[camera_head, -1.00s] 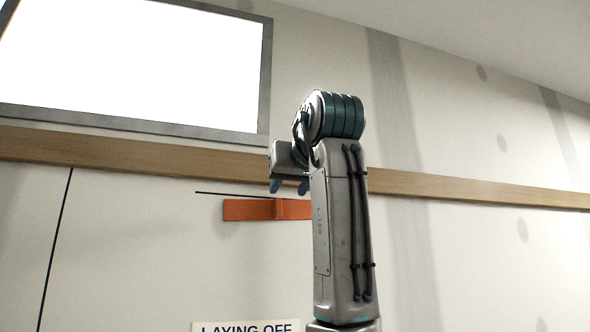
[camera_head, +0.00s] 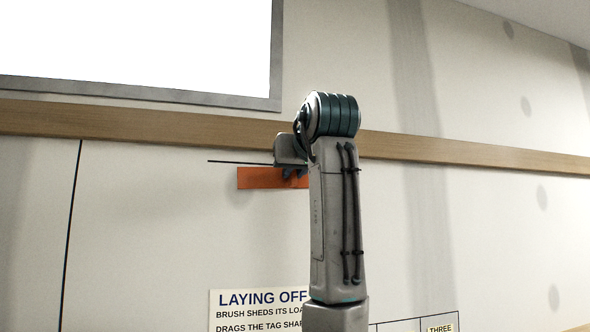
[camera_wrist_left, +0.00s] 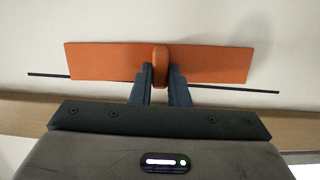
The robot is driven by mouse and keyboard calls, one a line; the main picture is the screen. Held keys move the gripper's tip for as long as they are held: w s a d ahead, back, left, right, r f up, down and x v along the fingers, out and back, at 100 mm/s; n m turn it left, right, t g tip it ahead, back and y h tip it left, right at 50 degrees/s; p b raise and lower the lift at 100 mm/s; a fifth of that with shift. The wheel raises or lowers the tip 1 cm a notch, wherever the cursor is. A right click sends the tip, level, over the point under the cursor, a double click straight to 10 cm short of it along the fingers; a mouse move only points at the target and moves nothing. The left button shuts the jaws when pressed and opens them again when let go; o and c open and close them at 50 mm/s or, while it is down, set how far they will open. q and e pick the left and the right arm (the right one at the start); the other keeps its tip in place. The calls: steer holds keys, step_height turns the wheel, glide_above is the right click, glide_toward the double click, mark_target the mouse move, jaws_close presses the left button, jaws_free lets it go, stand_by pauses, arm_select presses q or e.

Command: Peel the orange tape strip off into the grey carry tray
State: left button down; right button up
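The orange tape strip (camera_head: 258,178) lies flat on the pale wall below the wooden rail, and its right part is hidden behind my left arm. In the left wrist view the whole strip (camera_wrist_left: 105,62) shows, with a raised orange tab (camera_wrist_left: 160,54) at its middle. My left gripper (camera_head: 294,174) is at the strip; in the wrist view its fingertips (camera_wrist_left: 160,70) sit close on both sides of the tab and look shut on it. The strip is still against the wall. The grey carry tray and my right gripper are not in view.
A thin black line (camera_head: 225,162) runs along the wall by the strip. The wooden rail (camera_head: 180,127) crosses the wall, with a bright framed panel (camera_head: 130,40) above it. A "LAYING OFF" sign (camera_head: 255,312) is below.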

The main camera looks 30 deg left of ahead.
mark_target(294, 174)
arm_select(q)
steer(key=shift+s+d+f, duration=0.1)
steer(key=shift+d, duration=0.1)
stand_by(0.4)
steer(key=shift+s+d+b, duration=0.35)
steer(key=shift+s+d, duration=0.4)
steer(key=shift+d, duration=0.15)
steer(key=shift+s+d+b, duration=0.15)
steer(key=shift+s+b, duration=0.05)
steer(key=shift+b, duration=0.1)
steer(key=shift+s+d, duration=0.45)
steer(key=shift+d, duration=0.1)
steer(key=shift+s+d+b, duration=0.15)
steer(key=shift+s+b, duration=0.05)
steer(key=shift+b, duration=0.1)
